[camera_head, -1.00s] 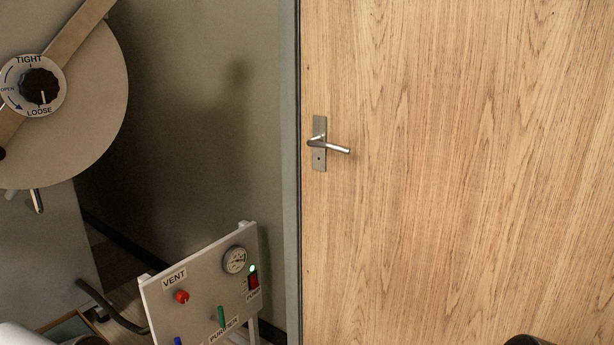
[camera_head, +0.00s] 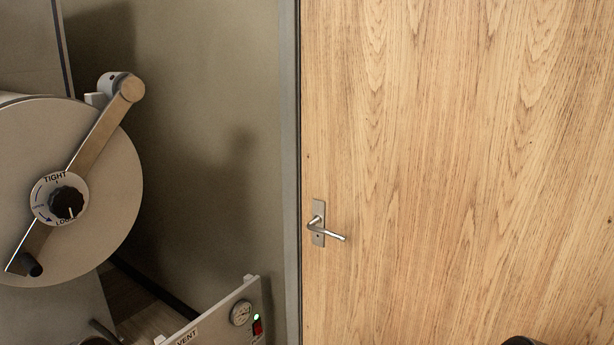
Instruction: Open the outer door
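A round grey door (camera_head: 110,225) stands at the left, its left edge cut off by the picture, and it looks closed. A slanted bar (camera_head: 98,135) crosses its face, with a pivot at the upper right and a dark grip (camera_head: 31,265) at the lower left. A black knob (camera_head: 66,202) sits at the middle of the bar on a dial marked TIGHT and LOOSE, and its white mark points down towards LOOSE. Neither of my grippers shows. Only small dark rounded parts, probably mine, show at the bottom edge, and nothing touches the round door.
A wooden door (camera_head: 450,170) with a lever handle (camera_head: 326,229) fills the right side and looks closed. A panel (camera_head: 215,315) with a gauge, a green light and a VENT label stands at the bottom centre. Bare wall lies between the round door and the wooden door.

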